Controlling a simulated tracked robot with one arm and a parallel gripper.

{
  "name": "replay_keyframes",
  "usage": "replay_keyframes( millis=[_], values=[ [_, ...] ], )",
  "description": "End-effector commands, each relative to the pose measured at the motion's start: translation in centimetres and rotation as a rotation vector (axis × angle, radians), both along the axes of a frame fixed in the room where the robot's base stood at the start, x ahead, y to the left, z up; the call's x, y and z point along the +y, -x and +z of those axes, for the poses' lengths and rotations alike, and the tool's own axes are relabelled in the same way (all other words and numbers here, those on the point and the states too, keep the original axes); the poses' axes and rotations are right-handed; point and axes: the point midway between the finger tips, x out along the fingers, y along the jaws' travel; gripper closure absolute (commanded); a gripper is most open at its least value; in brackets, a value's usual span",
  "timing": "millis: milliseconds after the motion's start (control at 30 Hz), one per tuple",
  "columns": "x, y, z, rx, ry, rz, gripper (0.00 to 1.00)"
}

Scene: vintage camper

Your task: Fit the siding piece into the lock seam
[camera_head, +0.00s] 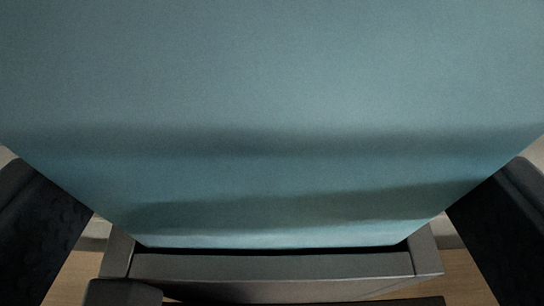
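A wide, smooth teal panel (280,90), which looks like the siding piece, fills most of the view. It spans the whole width at the top and narrows toward the bottom. Two soft dark bands cross its lower half; I cannot tell whether they are shadows or shallow folds. Its lower edge appears just above a grey block, with a thin dark gap between; I cannot tell whether they touch. My gripper's fingers do not show, so I cannot see whether they hold the panel. I cannot make out a lock seam.
A grey block (270,267) with raised corners lies below the panel, and may be part of my own body. Dark textured shapes flank it at left (40,235) and right (510,235). Small patches of light wooden floor (462,277) show between them. The panel hides everything behind it.

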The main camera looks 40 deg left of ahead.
Motion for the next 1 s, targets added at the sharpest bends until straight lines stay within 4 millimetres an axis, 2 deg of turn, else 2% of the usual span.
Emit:
replay_keyframes(
  millis=[1000],
  values=[
    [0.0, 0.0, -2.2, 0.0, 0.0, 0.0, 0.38]
  ],
)
